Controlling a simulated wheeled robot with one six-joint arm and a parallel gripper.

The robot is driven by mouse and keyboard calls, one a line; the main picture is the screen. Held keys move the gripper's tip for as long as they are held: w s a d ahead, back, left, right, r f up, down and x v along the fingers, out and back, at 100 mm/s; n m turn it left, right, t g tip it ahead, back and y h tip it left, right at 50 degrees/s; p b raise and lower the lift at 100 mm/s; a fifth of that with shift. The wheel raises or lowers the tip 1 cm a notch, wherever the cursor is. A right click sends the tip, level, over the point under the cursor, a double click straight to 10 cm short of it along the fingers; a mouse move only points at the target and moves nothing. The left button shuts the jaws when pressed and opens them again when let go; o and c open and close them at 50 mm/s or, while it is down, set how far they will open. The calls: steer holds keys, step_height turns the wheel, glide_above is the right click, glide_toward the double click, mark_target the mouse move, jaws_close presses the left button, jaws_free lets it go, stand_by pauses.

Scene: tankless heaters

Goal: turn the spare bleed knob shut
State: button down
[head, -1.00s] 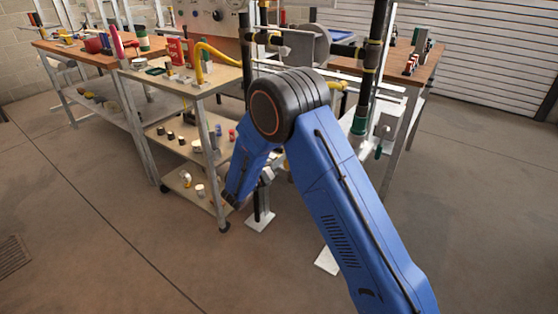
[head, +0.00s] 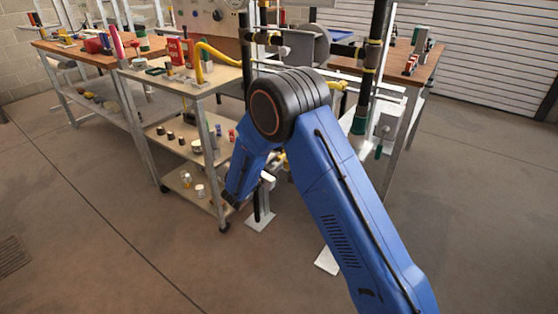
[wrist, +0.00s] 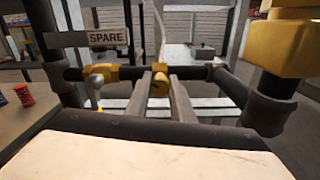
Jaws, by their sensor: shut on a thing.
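The spare bleed knob (wrist: 160,83) is a small brass-yellow piece on a dark horizontal pipe (wrist: 215,73) in the wrist view. My gripper (wrist: 164,86) reaches it from the near side, with one grey finger on each side, and is shut on the knob. The knob's far side is hidden, and its exact angle is hard to tell. A "SPARE" label (wrist: 107,37) hangs above and to the left of it. In the head view my arm hides the knob and the fingers.
A yellow fitting (wrist: 101,74) is on the pipe left of my fingers. A large yellow block (wrist: 280,45) and a dark pipe joint (wrist: 268,98) stand close on the right. A shelved cart (head: 203,90) stands left of my arm; the floor in front is clear.

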steer(key=m, duration=0.5)
steer(key=shift+m, duration=0.3)
steer(key=m, duration=0.4)
steer(key=shift+f+m, duration=0.1)
steer(key=shift+m, duration=0.6)
steer(key=c, duration=1.5)
jaws_free()
steer(key=shift+c, duration=0.2)
steer(key=v, duration=1.7)
steer(key=shift+s, duration=0.25)
steer(key=shift+a, duration=0.2)
